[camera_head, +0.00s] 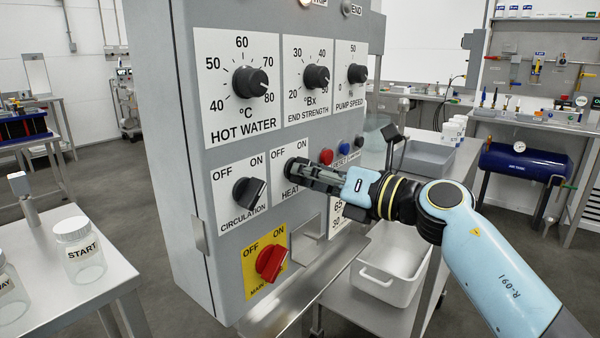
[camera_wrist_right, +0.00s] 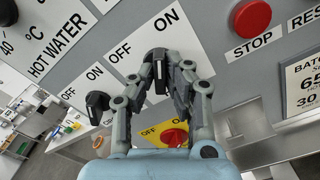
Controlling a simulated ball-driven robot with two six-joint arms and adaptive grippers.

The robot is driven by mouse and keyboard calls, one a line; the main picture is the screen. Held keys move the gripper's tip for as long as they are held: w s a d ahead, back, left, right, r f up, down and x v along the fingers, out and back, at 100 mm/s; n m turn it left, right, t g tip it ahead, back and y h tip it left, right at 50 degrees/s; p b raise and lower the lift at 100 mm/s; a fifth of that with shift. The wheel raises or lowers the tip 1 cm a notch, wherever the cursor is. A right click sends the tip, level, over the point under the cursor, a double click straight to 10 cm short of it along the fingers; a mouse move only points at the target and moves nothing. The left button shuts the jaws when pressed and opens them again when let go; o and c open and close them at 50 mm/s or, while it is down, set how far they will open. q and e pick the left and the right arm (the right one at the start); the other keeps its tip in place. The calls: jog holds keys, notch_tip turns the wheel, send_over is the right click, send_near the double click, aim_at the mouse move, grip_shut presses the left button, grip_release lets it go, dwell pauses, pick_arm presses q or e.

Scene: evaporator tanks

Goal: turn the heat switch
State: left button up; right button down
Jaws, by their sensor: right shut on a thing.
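The grey control panel (camera_head: 215,170) carries the heat switch (camera_wrist_right: 160,75), a black rotary knob on a white plate marked OFF and ON. My left gripper is not in view.
The black circulation switch (camera_head: 248,192) is left of the heat switch, and the red main switch (camera_head: 270,262) is below. A red stop button (camera_head: 326,156) sits close to my gripper's right side. Three dials line the panel above. A white tub (camera_head: 392,268) stands below right.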

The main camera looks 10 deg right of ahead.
jog(key=shift+n+b, duration=0.3)
jog(key=shift+n, duration=0.5)
jog(key=shift+n+b, duration=0.65)
jog(key=shift+n, duration=0.35)
jog(key=shift+f, duration=0.1)
